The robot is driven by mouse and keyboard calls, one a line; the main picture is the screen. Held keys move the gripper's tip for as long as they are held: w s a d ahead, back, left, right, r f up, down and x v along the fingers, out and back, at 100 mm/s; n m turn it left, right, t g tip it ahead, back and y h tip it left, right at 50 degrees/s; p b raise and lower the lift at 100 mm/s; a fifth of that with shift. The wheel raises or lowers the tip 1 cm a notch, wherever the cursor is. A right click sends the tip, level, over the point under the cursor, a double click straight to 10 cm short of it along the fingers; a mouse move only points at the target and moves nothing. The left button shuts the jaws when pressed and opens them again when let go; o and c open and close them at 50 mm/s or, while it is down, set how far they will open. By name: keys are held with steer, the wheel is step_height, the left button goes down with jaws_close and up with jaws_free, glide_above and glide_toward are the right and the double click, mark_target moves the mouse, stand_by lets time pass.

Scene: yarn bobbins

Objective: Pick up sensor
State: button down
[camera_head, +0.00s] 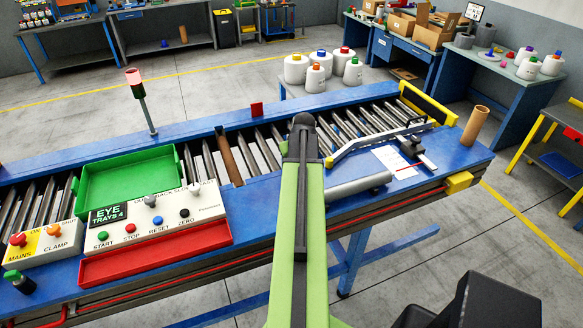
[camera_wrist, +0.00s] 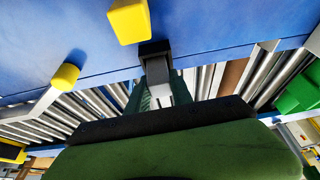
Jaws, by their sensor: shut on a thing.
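My gripper (camera_wrist: 158,92) shows in the wrist view with its dark greenish fingers close together. It is shut on the sensor (camera_wrist: 155,62), a small piece with a black top and a grey lower part. The fingers hide part of it. In the head view my green and black arm reaches forward over the conveyor and hides the gripper and the sensor. A yellow block (camera_wrist: 128,20) shows just beside the sensor in the wrist view; I cannot tell whether they touch.
The roller conveyor's blue frame (camera_head: 445,150) lies below. A white diverter bar (camera_head: 375,135) with a yellow tip (camera_wrist: 65,77) is close to my gripper. A grey cylinder (camera_head: 358,187) and a cardboard tube (camera_head: 475,126) are right. A green tray (camera_head: 125,185) and button panels (camera_head: 165,218) are left.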

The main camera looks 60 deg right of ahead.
step_height(320, 180, up, 5)
steer(key=p, duration=0.4)
steer(key=shift+f+p, duration=0.1)
steer(key=shift+p, duration=0.3)
steer(key=s+r+p, duration=0.6)
steer(key=s, duration=0.5)
steer(key=shift+s+d+r, duration=0.15)
steer(key=shift+s, duration=0.2)
step_height(320, 180, up, 4)
steer(key=p, duration=0.4)
